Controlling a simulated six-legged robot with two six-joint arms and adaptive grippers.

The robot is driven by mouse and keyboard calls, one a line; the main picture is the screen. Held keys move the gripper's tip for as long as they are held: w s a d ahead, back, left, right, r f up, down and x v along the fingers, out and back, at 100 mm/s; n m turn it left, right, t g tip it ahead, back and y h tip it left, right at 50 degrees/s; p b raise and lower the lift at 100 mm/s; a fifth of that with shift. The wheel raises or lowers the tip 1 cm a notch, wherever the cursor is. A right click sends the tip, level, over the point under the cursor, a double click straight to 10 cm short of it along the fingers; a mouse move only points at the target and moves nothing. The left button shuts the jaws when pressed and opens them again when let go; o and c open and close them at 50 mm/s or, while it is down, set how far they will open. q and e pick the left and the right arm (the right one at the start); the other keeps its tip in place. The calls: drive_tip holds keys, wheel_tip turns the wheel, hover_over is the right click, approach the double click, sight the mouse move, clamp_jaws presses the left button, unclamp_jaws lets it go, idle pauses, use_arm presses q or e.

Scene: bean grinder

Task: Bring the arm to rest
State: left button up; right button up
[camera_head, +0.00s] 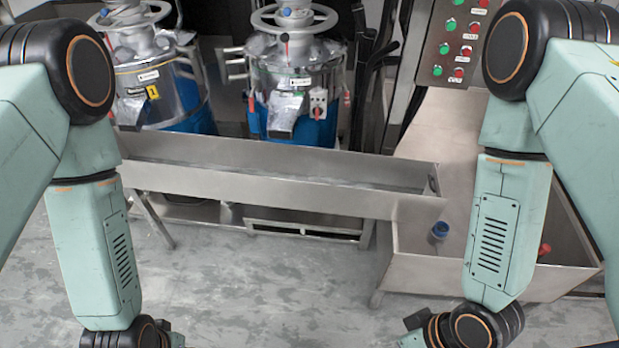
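My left arm (95,245) comes in from the left and hangs down, its wrist at the bottom edge of the picture. My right arm (505,230) comes in from the right and also hangs down, its wrist near the bottom edge. The bean grinder is made of two steel and blue machines, one at the left (155,80) and one in the middle (297,85), each with a handwheel on top.
A long steel trough (270,180) runs in front of the machines. It meets a wider steel tray (490,265) at the right, with a blue cap (440,230) and a red part (544,249). A button panel (459,42) stands behind. The grey floor (250,290) between my arms is clear.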

use_arm(q)
drive_tip(key=shift+s+d+r, duration=0.25)
drive_tip(key=shift+s+r, duration=0.05)
drive_tip(key=shift+s, duration=0.05)
use_arm(e)
drive_tip(key=shift+s+d+r, duration=0.1)
drive_tip(key=shift+d+r, duration=0.15)
drive_tip(key=shift+d, duration=0.2)
use_arm(q)
drive_tip(key=shift+s+a, duration=0.1)
use_arm(e)
drive_tip(key=shift+s, duration=0.1)
